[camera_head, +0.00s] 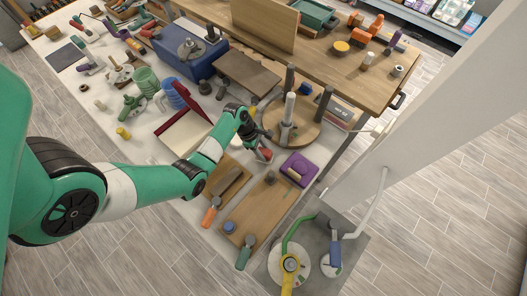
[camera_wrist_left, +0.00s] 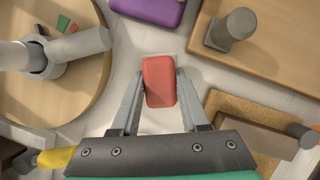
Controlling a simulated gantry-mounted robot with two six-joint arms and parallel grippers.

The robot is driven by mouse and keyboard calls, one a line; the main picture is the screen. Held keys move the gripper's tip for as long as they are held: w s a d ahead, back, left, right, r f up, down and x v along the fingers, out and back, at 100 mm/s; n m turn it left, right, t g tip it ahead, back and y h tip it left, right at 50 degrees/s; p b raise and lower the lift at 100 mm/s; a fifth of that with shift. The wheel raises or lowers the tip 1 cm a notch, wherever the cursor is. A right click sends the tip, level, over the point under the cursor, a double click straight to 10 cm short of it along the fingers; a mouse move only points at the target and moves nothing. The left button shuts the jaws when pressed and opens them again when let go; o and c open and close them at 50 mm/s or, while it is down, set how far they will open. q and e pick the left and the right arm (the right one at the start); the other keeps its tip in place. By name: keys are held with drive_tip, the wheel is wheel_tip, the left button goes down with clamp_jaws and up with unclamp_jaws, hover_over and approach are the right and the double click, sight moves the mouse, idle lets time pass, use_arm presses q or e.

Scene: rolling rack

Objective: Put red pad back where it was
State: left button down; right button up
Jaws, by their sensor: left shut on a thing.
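The red pad (camera_wrist_left: 160,82) is a small rounded red block between the two fingers of my left gripper (camera_wrist_left: 154,90) in the left wrist view. The gripper is shut on it. In the head view my left gripper (camera_head: 260,150) is low over the white table, and the red pad (camera_head: 265,154) shows as a small red patch at its fingertips. A pale patch of table lies around the pad in the wrist view; I cannot tell whether the pad touches the table. My right gripper is not in view.
A purple block (camera_head: 299,169) lies just right of the gripper. A round wooden base with grey posts (camera_head: 299,134) stands behind it. Wooden boards with handled tools (camera_head: 257,212) lie in front. A red-edged white box (camera_head: 184,134) is to the left.

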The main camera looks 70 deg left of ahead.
use_arm(q)
drive_tip(key=shift+f, duration=0.85)
drive_tip(key=shift+f, duration=0.1)
drive_tip(key=shift+c, duration=2)
unclamp_jaws()
drive_tip(key=shift+s+r, duration=0.1)
drive_tip(key=shift+r, duration=0.2)
drive_tip(key=p+v, duration=0.2)
drive_tip(key=v, duration=0.9)
drive_tip(key=shift+r+p, duration=0.3)
